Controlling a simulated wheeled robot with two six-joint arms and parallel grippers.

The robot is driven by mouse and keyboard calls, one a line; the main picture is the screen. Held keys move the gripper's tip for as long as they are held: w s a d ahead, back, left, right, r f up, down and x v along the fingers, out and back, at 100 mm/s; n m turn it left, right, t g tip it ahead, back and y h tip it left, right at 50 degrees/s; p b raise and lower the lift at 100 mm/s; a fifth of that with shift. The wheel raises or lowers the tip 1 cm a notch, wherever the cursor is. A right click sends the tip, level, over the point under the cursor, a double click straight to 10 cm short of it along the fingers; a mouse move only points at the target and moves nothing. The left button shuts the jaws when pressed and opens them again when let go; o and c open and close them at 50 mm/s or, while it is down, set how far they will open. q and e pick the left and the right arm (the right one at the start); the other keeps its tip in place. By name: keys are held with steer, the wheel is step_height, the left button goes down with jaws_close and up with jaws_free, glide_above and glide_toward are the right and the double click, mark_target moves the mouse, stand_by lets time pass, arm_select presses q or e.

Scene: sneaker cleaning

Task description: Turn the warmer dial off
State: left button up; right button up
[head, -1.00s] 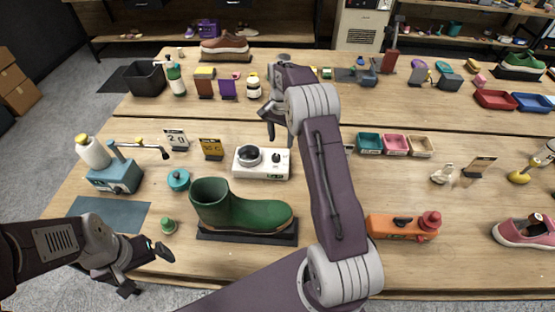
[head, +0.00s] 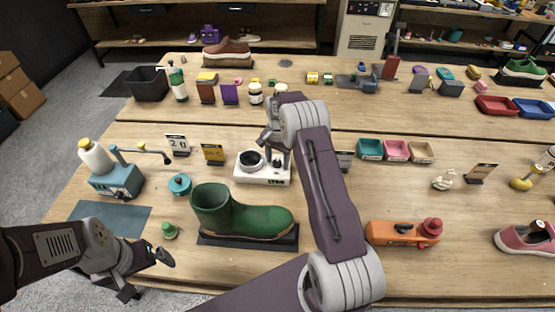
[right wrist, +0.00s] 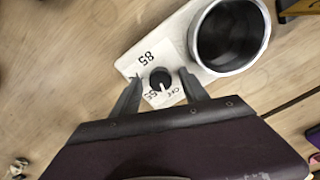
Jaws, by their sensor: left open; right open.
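The white warmer (head: 262,176) stands mid-table behind the green boot, with a dark round pot (right wrist: 230,36) set in its top. Its black dial (right wrist: 160,79) shows in the right wrist view, with "85", a partly covered number and "OFF" printed around it. The dial's white line points toward the lower edge of the label, between the partly covered number and "OFF". My right gripper (right wrist: 160,88) is open over the warmer, one finger on each side of the dial; I cannot tell whether they touch it. My left gripper (head: 153,271) is open and empty near the table's front left edge.
The green boot (head: 235,216) stands on a dark base in front of the warmer. Small teal, pink and tan trays (head: 396,150) lie to the right. An orange tool (head: 398,233) lies nearer the front.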

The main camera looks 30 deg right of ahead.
mark_target(277, 162)
jaws_close()
steer(key=shift+n, duration=1.6)
jaws_free()
step_height(277, 162, up, 9)
steer(key=shift+b, duration=0.45)
